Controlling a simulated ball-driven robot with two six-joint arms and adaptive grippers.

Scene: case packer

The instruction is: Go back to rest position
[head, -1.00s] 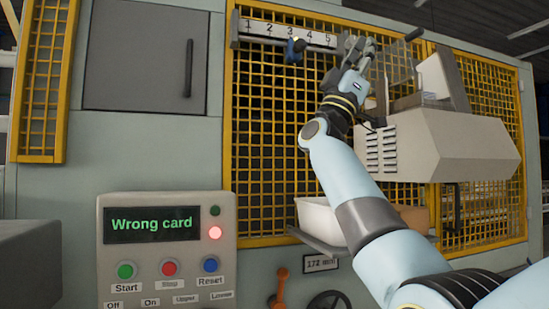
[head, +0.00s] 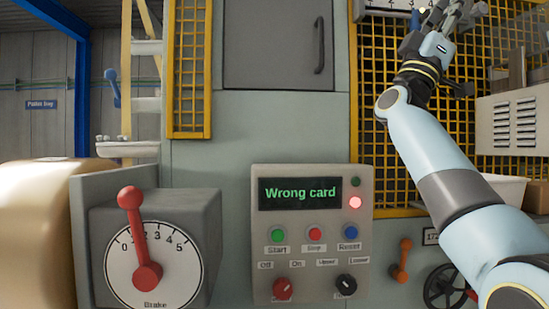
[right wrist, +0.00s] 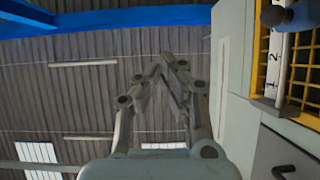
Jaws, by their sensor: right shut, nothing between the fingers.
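My right arm reaches up from the lower right in the head view. Its gripper (head: 452,18) is at the top, beside the numbered scale (head: 392,5) and close to the blue knob (head: 415,18) under it. In the right wrist view my right gripper (right wrist: 168,66) points up toward the ceiling, its fingers together with nothing between them. The knob (right wrist: 288,16) and the scale (right wrist: 272,82) show at the right there, apart from the fingers. My left gripper is in no view.
A control panel (head: 312,177) reads "Wrong card" with a red light lit. A grey box with a red-levered brake dial (head: 173,265) stands left of it. An orange handle (head: 402,262), a handwheel (head: 446,287) and a white bin (head: 512,187) are at the lower right. Yellow mesh (head: 380,70) covers the machine.

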